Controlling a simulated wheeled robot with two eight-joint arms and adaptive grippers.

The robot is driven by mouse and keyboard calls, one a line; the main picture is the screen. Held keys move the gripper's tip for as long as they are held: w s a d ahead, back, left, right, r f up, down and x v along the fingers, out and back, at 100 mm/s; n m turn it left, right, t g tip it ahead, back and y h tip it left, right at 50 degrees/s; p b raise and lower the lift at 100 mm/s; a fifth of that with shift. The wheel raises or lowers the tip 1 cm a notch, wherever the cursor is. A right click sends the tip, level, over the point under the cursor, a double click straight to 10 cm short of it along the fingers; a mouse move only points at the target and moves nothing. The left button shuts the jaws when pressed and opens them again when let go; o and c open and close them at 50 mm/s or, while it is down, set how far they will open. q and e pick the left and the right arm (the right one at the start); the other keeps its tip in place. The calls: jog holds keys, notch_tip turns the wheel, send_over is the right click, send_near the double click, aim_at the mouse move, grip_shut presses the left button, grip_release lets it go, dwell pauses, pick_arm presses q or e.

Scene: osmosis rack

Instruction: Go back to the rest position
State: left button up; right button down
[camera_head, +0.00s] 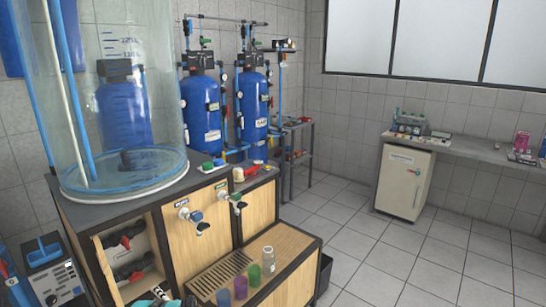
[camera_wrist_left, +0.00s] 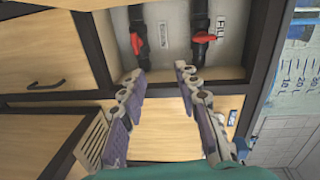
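My left gripper (camera_head: 162,293) shows only in part at the bottom edge of the head view, low in front of the wooden cabinet (camera_head: 187,242). In the left wrist view its two fingers (camera_wrist_left: 166,100) are spread apart with nothing between them. Behind the fingers is the open cabinet compartment with two red valve handles (camera_wrist_left: 138,42) on dark pipes, one labelled FILL. The gripper looks apart from the valves. My right gripper is not in view.
A large clear tank (camera_head: 140,110) stands on the cabinet top. On the low shelf are a drip grate (camera_head: 222,275), a clear bottle (camera_head: 268,259) and blue, purple and green cups (camera_head: 240,287). Taps (camera_head: 190,215) project from the cabinet front. Tiled floor (camera_head: 370,255) is clear at right.

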pick_arm(q)
jog(key=s+d+r+n+g+h, duration=0.35)
jog(key=s+d+r+h, duration=0.2)
jog(key=s+r, duration=0.6)
jog(key=s+d+r+n+h, duration=0.1)
jog(key=s+d+h, duration=0.2)
jog(key=s+d, duration=0.5)
jog(key=s+d+r+n+h, duration=0.1)
jog(key=s+d+h, duration=0.3)
jog(key=s+d, duration=0.4)
jog(key=s+n, duration=0.1)
jog(key=s, duration=0.4)
jog(key=shift+s, duration=0.15)
